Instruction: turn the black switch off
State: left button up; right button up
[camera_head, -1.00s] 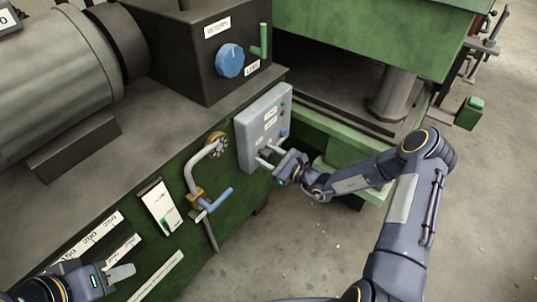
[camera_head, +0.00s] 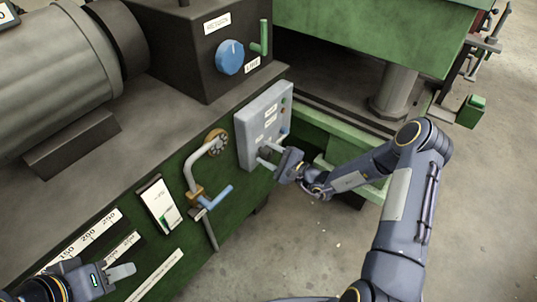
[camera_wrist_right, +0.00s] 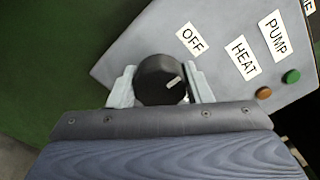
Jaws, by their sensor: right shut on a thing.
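The black switch (camera_wrist_right: 158,80) is a round knob with a pale pointer line on the grey control panel (camera_wrist_right: 130,55).
HEAT and PUMP labels sit beside an orange button (camera_wrist_right: 263,93) and a green button (camera_wrist_right: 291,76). A blue-handled valve (camera_head: 218,197) on a bent pipe is left of the panel. A blue knob (camera_head: 230,57) is above. The floor at right is open.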

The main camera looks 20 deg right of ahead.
jog(key=shift+f, duration=0.1)
dwell(0.4)
jog(key=o, duration=1)
jog(key=shift+s, duration=0.1)
jog(key=p+v, duration=0.1)
jog(key=v, duration=0.6)
jog(key=shift+s+d, duration=0.25)
jog(key=shift+s, duration=0.05)
